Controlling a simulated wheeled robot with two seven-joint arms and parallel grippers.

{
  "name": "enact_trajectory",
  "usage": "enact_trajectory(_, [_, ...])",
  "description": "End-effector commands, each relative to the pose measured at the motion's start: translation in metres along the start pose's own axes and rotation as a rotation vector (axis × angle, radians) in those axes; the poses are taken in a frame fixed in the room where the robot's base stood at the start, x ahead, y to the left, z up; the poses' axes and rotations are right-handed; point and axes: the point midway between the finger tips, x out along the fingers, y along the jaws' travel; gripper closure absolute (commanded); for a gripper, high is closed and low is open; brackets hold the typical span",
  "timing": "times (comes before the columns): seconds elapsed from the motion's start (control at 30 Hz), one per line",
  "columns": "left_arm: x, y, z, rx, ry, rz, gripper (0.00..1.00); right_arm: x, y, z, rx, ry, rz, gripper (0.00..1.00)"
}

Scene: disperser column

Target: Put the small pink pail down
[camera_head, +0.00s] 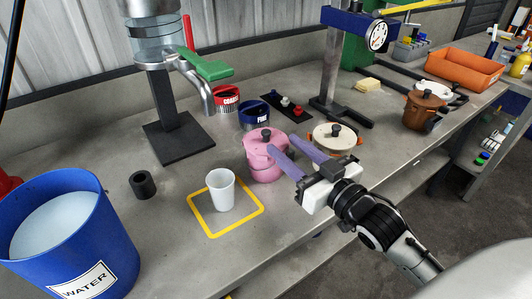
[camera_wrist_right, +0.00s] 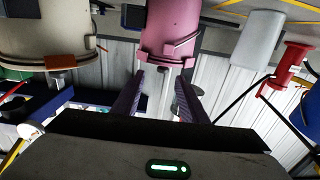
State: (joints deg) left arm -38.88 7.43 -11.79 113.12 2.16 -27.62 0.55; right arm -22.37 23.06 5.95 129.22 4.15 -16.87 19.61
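The small pink pail (camera_head: 262,164) stands upright on the grey bench, with a pink lid and a dark knob. Whether a fingertip touches the pail is unclear. My left gripper is not in view.
A white cup (camera_head: 221,190) stands inside a yellow square outline (camera_head: 207,233) left of the pail. A cream lidded pot (camera_head: 333,140) stands close behind my right fingers. A blue water bucket (camera_head: 95,240) and a black ring (camera_head: 143,185) are at left. The front bench edge is near.

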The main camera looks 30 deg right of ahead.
Motion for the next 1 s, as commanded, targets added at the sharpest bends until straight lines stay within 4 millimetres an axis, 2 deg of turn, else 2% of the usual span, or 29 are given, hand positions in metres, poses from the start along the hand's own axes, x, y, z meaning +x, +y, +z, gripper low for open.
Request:
enact_trajectory(0.1, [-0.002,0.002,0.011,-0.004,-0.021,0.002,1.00,0.018,0.000,-0.002,-0.001,0.003,0.000,0.61])
enact_trajectory(0.23, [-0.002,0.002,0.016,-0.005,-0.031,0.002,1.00,0.027,0.000,-0.001,-0.001,0.001,0.000,0.61])
enact_trajectory(0.37, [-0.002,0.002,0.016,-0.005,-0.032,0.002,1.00,0.036,-0.002,-0.001,0.000,0.001,0.000,0.61])
enact_trajectory(0.63, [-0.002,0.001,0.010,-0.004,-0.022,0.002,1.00,0.073,-0.005,-0.002,0.000,0.001,0.000,0.61])
enact_trajectory(0.77, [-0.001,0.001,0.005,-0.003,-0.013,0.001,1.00,0.080,-0.006,-0.001,0.000,0.000,-0.001,0.61])
enact_trajectory(0.97, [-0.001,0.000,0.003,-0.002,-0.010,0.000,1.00,0.080,-0.006,-0.001,0.000,-0.001,-0.001,0.61])
enact_trajectory(1.0, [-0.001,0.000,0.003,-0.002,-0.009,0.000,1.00,0.080,-0.006,-0.001,0.000,-0.001,-0.001,0.67])
